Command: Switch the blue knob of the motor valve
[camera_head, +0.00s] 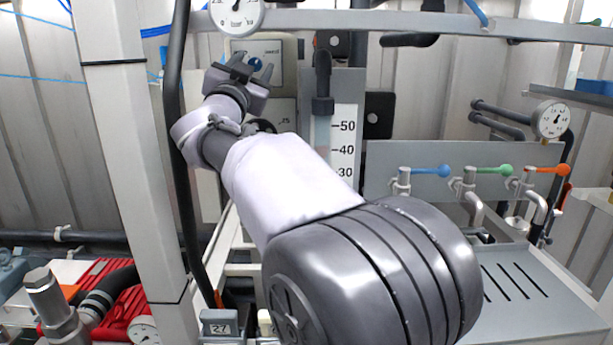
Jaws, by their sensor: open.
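A small dark blue knob (255,64) sits on a beige panel box (287,53) in the upper middle of the head view. My gripper (252,71) is in front of this box, with its fingers pointing up at it. Its fingers are apart, and the knob shows between them. I cannot tell whether the fingers touch the knob. My arm crosses the middle of the view and hides what lies behind it.
A pressure gauge (237,14) hangs just above the box. A black hose (174,130) and a pale post (125,150) stand close to the left. A level scale (343,145) and valves with blue (445,170), green (507,170) and orange handles (561,169) are to the right.

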